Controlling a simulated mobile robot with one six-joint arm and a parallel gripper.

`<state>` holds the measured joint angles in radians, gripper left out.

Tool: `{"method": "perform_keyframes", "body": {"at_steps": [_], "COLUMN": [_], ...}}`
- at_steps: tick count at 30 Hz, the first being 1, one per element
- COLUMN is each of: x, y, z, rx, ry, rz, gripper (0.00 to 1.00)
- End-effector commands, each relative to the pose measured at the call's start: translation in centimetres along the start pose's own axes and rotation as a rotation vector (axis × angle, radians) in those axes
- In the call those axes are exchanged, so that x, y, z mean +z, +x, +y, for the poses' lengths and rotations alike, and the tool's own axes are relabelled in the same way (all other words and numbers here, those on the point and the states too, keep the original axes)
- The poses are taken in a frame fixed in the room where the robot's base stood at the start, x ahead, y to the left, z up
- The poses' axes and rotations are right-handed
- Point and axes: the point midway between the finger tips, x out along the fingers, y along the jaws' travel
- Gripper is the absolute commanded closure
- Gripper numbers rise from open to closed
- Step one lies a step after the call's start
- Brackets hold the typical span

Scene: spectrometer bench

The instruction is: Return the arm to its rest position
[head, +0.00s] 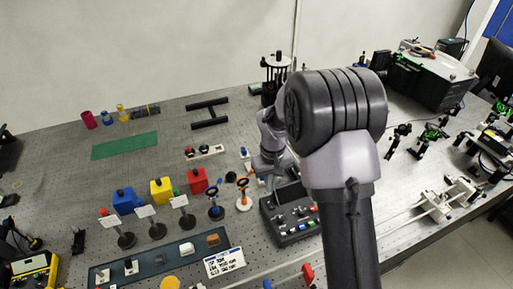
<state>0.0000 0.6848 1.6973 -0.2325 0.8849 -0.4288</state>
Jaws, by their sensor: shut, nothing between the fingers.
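My arm rises from the bottom of the head view, right of the middle, and its large dark joint hides part of the bench behind it. The forearm and wrist show to the left of that joint. My gripper (270,180) points down above the bench, just behind the control box (290,215) with coloured buttons. It is small in the view and looks shut and empty. An orange-topped ring on a white base (243,195) stands close to its left. Whether the fingertips touch anything is hard to see.
Blue (127,201), yellow (161,190) and red (197,181) boxes stand left, behind small signs on posts. A green mat (124,146) lies farther back. A dark tray (160,262) is at the front. Optics and a large instrument (432,80) fill the right.

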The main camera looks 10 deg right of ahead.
Motion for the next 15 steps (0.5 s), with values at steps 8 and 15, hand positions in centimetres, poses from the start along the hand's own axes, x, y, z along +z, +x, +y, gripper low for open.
{"method": "perform_keyframes", "body": {"at_steps": [8,15], "x": [4.9,16.8], "y": [-7.5,-11.5], "z": [-2.0,-6.0], "rx": [-0.027,-0.121], "ry": [0.17,0.408], "rz": [0.159,0.368], "gripper": [1.0,1.0]}}
